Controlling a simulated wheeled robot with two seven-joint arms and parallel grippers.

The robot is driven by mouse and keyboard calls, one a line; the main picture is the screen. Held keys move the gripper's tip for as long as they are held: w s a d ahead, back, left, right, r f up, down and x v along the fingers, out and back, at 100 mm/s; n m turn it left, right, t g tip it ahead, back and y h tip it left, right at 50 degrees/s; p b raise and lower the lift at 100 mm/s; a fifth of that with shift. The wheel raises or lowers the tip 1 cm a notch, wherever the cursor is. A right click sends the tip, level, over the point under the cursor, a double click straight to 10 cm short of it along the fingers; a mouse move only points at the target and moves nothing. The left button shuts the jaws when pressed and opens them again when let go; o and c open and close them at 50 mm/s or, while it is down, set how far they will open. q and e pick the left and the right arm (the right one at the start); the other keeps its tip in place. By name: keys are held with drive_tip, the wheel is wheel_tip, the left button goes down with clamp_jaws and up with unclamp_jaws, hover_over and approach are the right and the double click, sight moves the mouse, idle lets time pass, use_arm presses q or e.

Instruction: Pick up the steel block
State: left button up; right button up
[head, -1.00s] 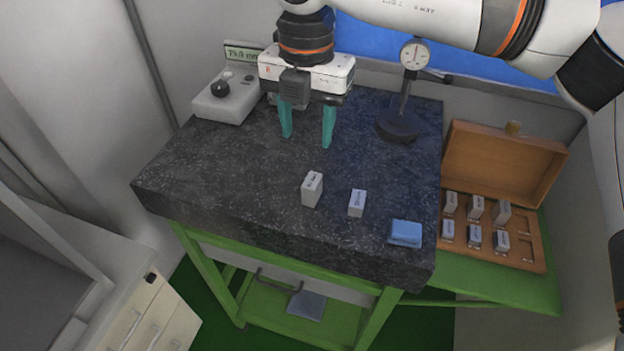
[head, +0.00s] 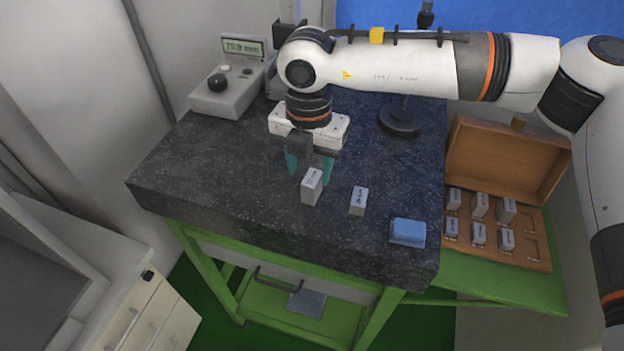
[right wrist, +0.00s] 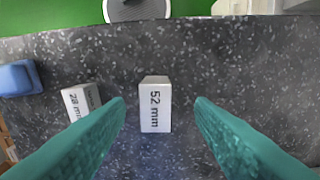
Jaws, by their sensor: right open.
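Two steel blocks stand on the dark granite plate (head: 230,180). The larger one (head: 312,187) reads "52 mm" in the right wrist view (right wrist: 155,105). The smaller block (head: 358,201) stands to its right; in the right wrist view its label (right wrist: 80,102) looks like "28 mm". My right gripper (head: 309,178) is open and empty, with teal fingers low over the plate just behind the larger block. In the right wrist view the larger block lies between and beyond the fingertips (right wrist: 160,103), with gaps on both sides. My left gripper is not in view.
A blue pad (head: 408,232) lies near the plate's front right corner. A wooden case (head: 543,250) with several blocks sits on the green side shelf. A dial gauge stand (head: 400,122) and a display box (head: 228,95) stand at the back. The plate's left side is clear.

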sight(313, 177)
drive_tip(key=f, duration=0.1)
drive_tip(key=f+p, duration=0.2)
drive_tip(key=shift+w+d+f, duration=0.1)
drive_tip(key=shift+d+f, duration=0.15)
drive_tip(key=shift+d, duration=0.05)
drive_tip(key=shift+f, duration=0.55)
drive_tip(key=shift+r, duration=0.1)
clamp_jaws()
